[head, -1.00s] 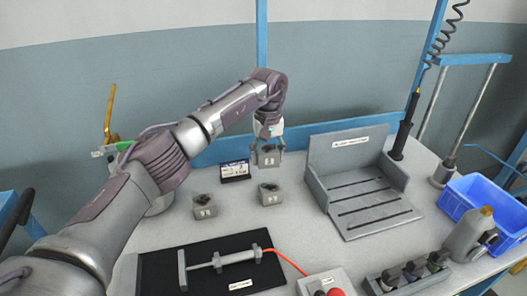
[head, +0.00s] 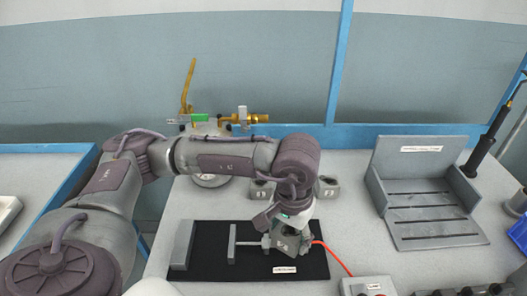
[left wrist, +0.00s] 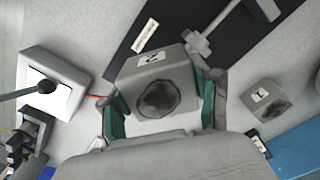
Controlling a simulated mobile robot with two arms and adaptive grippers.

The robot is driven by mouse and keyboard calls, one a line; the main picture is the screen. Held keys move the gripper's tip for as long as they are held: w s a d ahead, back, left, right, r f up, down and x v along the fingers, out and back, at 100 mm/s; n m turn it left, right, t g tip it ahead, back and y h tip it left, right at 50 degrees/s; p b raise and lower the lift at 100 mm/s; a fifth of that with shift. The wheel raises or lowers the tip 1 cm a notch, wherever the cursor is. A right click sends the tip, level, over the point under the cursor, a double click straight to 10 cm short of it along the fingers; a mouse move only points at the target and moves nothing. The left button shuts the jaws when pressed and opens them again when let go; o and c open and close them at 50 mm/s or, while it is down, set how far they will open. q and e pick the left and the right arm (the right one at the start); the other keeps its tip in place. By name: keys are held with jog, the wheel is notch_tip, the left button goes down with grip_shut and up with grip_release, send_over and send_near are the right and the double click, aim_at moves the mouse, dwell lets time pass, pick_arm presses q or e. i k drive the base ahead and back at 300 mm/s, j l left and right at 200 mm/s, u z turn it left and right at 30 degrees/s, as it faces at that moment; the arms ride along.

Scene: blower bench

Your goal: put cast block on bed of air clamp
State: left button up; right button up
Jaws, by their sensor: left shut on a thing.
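My left gripper (head: 290,232) is shut on a grey cast block (head: 288,245) with a dark round recess. In the left wrist view the gripper (left wrist: 163,112) has a finger on each side of this block (left wrist: 157,85), whose label looks like a 2. The air clamp has a black bed (head: 211,262), a grey fixed jaw (head: 182,244) at left and a plate on a rod (head: 233,243). In the head view the held block overlaps the bed's right part and hides the cylinder. It seems raised above the bench. My right gripper is out of view.
Two more cast blocks (head: 262,190) (head: 328,187) stand behind my gripper; one, labelled 1, shows in the left wrist view (left wrist: 268,102). A slotted grey fixture (head: 425,198) stands right. A red hose (head: 335,258) runs to a control box (head: 368,286).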

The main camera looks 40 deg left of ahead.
aim_at(212, 247)
jog(key=k+l, duration=0.1)
jog(key=k, duration=0.6)
jog(key=k+j, duration=0.1)
jog(key=j, duration=0.2)
jog(key=k+j, duration=0.15)
jog(key=j, duration=0.15)
jog(key=k+j+u, duration=0.1)
jog(key=j, duration=0.2)
jog(key=i+j, duration=0.2)
jog(key=j, duration=0.2)
jog(key=i+j, duration=0.15)
jog(key=j, duration=0.2)
